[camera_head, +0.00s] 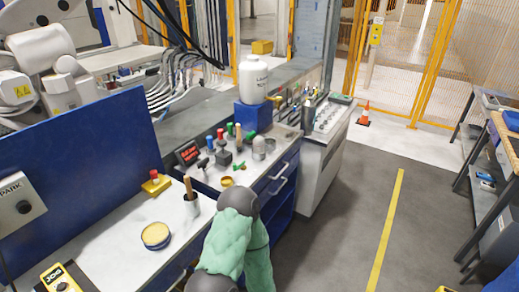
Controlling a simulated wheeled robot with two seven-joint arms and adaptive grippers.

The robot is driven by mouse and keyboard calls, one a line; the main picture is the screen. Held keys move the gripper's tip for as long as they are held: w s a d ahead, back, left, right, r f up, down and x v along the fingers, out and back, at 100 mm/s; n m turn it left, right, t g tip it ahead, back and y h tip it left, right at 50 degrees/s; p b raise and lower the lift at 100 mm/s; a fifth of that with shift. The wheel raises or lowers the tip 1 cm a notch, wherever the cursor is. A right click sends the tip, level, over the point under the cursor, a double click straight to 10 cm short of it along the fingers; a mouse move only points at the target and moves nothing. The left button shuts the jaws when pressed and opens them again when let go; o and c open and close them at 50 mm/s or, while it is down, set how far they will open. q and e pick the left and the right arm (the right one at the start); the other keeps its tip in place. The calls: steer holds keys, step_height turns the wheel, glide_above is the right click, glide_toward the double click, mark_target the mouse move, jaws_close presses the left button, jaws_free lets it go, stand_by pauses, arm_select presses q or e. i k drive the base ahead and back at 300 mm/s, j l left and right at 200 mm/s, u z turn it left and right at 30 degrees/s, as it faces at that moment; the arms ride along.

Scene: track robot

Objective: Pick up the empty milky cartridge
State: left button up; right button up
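No cartridge can be made out with certainty. A small pale, milky-looking cylinder (259,148) stands upright on the workbench, near several small green-, red- and dark-topped items. One of my arms, in a green sleeve with a dark joint, rises from the bottom centre in front of the bench. Neither gripper shows, so I cannot tell their state.
The light workbench (125,245) holds a round yellow-rimmed container (156,236), a red-and-yellow button box (155,183) and a cup with a wooden handle (191,203). A blue panel (85,165) stands at left. Grey floor (345,220) is open at right, before a side table (500,140).

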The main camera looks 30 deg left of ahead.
mark_target(258, 142)
steer(key=i+u, duration=0.1)
steer(key=u, duration=0.4)
steer(key=i+u, duration=0.1)
steer(key=u, duration=0.35)
steer(key=l+u, duration=0.1)
steer(key=u, duration=0.4)
steer(key=i+l+u, duration=0.1)
steer(key=u, duration=0.4)
steer(key=l+u, duration=0.15)
steer(key=u, duration=0.3)
